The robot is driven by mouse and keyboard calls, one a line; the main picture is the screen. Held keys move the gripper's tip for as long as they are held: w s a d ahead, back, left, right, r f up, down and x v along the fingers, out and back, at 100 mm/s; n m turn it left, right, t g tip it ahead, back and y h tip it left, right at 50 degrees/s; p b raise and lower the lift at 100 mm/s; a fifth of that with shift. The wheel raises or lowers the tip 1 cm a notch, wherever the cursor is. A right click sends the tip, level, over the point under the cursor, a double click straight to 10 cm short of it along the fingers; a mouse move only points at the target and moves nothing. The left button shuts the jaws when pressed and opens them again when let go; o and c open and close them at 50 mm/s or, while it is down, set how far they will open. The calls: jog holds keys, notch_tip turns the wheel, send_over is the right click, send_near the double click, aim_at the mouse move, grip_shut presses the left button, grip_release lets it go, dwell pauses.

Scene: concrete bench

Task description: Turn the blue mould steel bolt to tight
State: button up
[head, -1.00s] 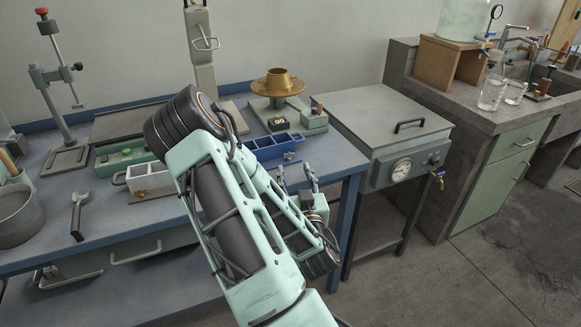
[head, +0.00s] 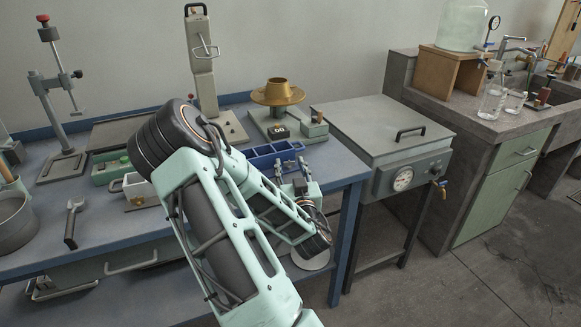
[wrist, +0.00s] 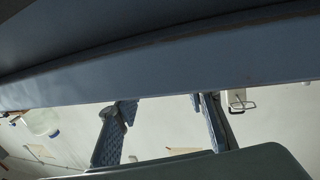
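The blue mould (head: 273,153) is an open compartmented box near the right front edge of the bench, in the head view. Its steel bolt cannot be made out clearly; my gripper is close to that right end and may cover it. My gripper (head: 290,167) is just in front of the mould's right end, fingers pointing up in the picture. In the wrist view my gripper (wrist: 163,105) shows two ridged fingers well apart, with nothing between them.
A white mould (head: 137,190) and a green mould (head: 107,171) are left of my arm. A brass flow table (head: 278,92) stands behind the blue mould. A grey lidded tank (head: 380,128) stands to the right. A blue-grey surface (wrist: 160,70) crosses the wrist view close by.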

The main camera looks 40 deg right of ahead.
grip_shut()
jog(key=shift+w+a+m+g+h+b, duration=0.15)
jog(key=shift+m+g+h+b, duration=0.2)
jog(key=shift+h, duration=0.25)
jog(key=shift+m+h, duration=0.35)
jog(key=shift+h, duration=0.05)
jog(key=shift+o, duration=1.2)
grip_release()
notch_tip(320, 180, up, 10)
